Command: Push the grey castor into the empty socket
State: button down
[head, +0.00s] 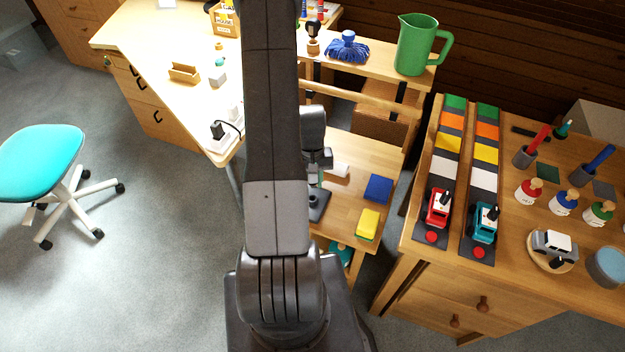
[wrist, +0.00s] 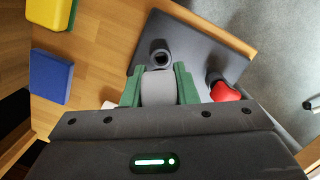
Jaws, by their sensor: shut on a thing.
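The grey castor (wrist: 158,88) is between the green-padded fingers of my gripper (wrist: 160,76) in the wrist view, and the gripper is shut on it. A dark round socket (wrist: 161,54) stands on a dark plate (wrist: 190,38) just beyond the fingertips; the castor appears apart from it, but the height gap cannot be judged. In the head view my gripper (head: 320,160) is above the plate (head: 319,204), partly hidden by my arm. The castor cannot be made out there.
A red piece (wrist: 223,92) sits near the plate's edge, right of my gripper. A blue block (head: 378,188), a yellow sponge-like block (head: 368,222) and a small white piece (head: 339,170) lie on the low wooden table (head: 345,205). Bare tabletop lies between them.

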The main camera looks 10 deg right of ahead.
jog(key=shift+f+b, duration=2.05)
jog(key=shift+f, duration=0.55)
jog(key=shift+b, duration=0.55)
jog(key=shift+f+b, duration=0.85)
jog(key=c, duration=1.1)
grip_release()
jog(key=shift+r, duration=0.1)
jog(key=shift+o, duration=0.2)
jog(key=r, duration=0.4)
jog(key=w+r, duration=0.1)
jog(key=r, duration=0.4)
jog(key=w+r, duration=0.1)
jog(key=r, duration=0.3)
jog(key=shift+d+r+p, duration=0.1)
jog(key=shift+r+p, duration=0.25)
jog(key=shift+f, duration=0.1)
